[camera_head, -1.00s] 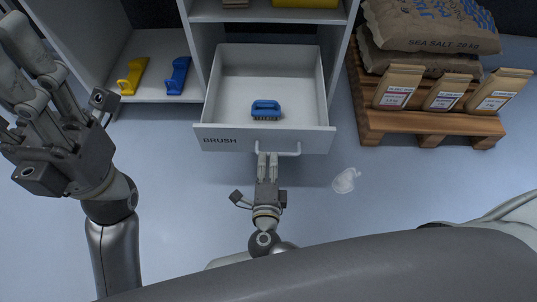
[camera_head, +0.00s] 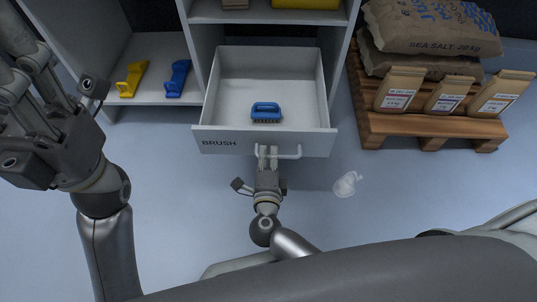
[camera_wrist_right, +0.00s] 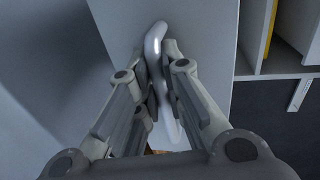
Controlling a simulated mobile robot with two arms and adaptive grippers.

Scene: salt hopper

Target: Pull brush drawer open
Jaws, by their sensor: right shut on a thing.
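The brush drawer (camera_head: 220,141), labelled BRUSH, stands open from the grey cabinet in the head view. A blue brush (camera_head: 266,112) lies inside it. Its white bar handle (camera_head: 290,154) is on the drawer front. My right gripper (camera_head: 267,158) is shut on the left part of this handle. In the right wrist view my right gripper (camera_wrist_right: 165,85) has its fingers on both sides of the handle (camera_wrist_right: 155,45). My left gripper (camera_head: 25,75) is at the left, away from the drawer, its fingers apart with nothing seen between them.
A yellow tool (camera_head: 132,79) and a blue tool (camera_head: 178,78) lie on the shelf left of the drawer. A pallet (camera_head: 400,127) at the right bears salt sacks (camera_head: 430,27) and paper bags (camera_head: 447,95). A small white heap or object (camera_head: 346,184) lies on the floor. The floor before the drawer is otherwise clear.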

